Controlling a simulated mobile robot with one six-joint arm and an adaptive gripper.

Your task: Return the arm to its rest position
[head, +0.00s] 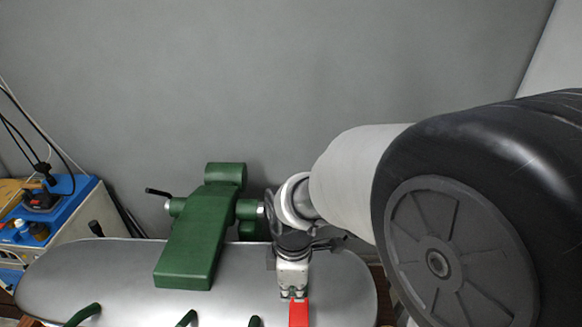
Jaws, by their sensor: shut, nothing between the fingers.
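My arm comes in from the right, with a large black joint in front and a pale grey link behind it. It reaches to the middle of the head view.
A green clamp-like block (200,240) with a dark lever stands on the board, close to the left of my gripper. Several dark green curved pieces (84,315) show at the front edge. A bare grey wall is behind.

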